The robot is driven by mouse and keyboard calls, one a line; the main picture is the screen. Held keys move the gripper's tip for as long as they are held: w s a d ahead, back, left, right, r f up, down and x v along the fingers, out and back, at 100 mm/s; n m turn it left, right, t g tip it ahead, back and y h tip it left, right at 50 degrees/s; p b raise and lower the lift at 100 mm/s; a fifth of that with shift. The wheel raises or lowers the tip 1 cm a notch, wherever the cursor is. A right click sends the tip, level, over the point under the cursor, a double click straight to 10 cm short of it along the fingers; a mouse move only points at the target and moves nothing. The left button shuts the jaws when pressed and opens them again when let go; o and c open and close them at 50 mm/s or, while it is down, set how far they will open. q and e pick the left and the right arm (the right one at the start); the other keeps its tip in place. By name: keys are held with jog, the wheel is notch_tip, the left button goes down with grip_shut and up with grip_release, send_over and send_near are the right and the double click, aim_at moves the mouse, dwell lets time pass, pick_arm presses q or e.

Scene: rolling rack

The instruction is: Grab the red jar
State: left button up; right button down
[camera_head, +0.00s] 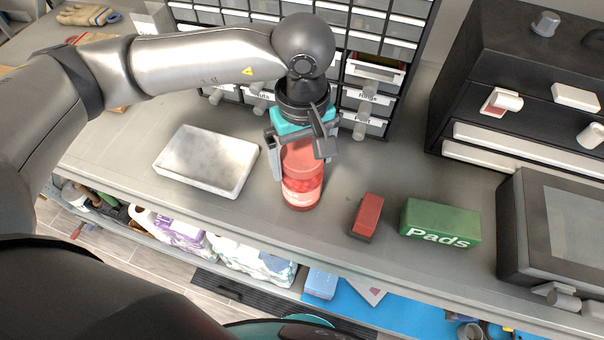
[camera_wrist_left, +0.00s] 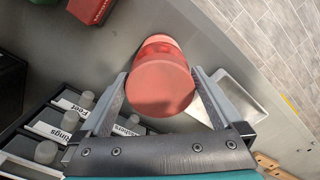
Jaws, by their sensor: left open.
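The red jar (camera_head: 302,184) stands upright on the grey bench top near its front edge, with a paler label on its side. My left gripper (camera_head: 297,160) is above and around the top of the jar, with one finger on each side. In the left wrist view the jar's round lid (camera_wrist_left: 161,88) lies between the two open fingers (camera_wrist_left: 160,95). A gap shows beside the lid on at least one side; whether the other finger touches it I cannot tell. My right gripper is not in view.
A silver tray (camera_head: 207,160) lies left of the jar. A small red block (camera_head: 367,216) and a green Pads box (camera_head: 440,223) lie to the right. A drawer cabinet (camera_head: 388,50) stands behind, one drawer (camera_head: 375,70) pulled out. A dark monitor-like unit (camera_head: 560,228) sits far right.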

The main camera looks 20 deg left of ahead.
pick_arm(q)
jog(key=shift+f+p, duration=0.7)
jog(key=shift+f, duration=1.95)
jog(key=shift+w, duration=0.1)
jog(key=c, duration=1.5)
jog(key=shift+o, duration=0.2)
jog(key=shift+r, duration=0.1)
